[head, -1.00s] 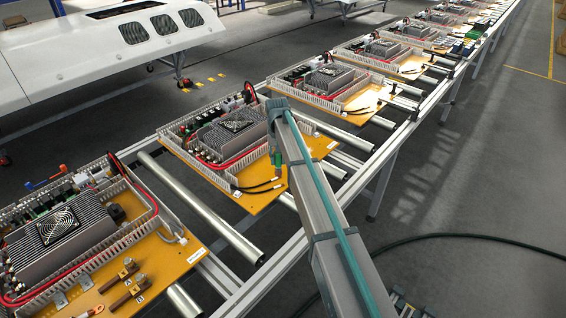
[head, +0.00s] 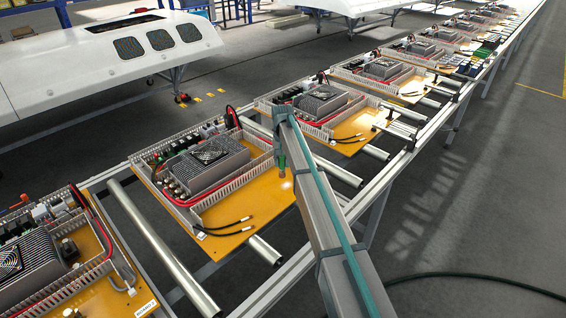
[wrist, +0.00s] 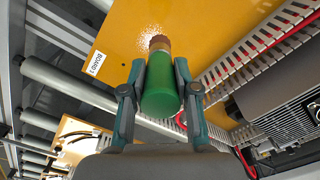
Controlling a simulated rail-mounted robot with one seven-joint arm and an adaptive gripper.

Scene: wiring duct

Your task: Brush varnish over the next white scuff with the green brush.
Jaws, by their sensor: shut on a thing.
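The green brush (wrist: 160,92) is held between the two fingers of my gripper (wrist: 160,84), which is shut on its handle. Its brown bristle end points at the yellow board. A speckled white scuff (wrist: 149,34) lies on the board just beyond the bristles in the wrist view. I cannot tell whether the bristles touch it. In the head view my gripper (head: 280,158) and the green brush are above the right corner of the middle board (head: 245,208). A white patch (head: 286,184) shows there beside the brush.
A grey slotted duct (wrist: 262,52) with a red cable and a finned heatsink (wrist: 288,98) stand right of the brush. A label (wrist: 97,62) is on the board's left edge. Metal rollers (head: 160,245) lie between boards. Several similar boards line the conveyor.

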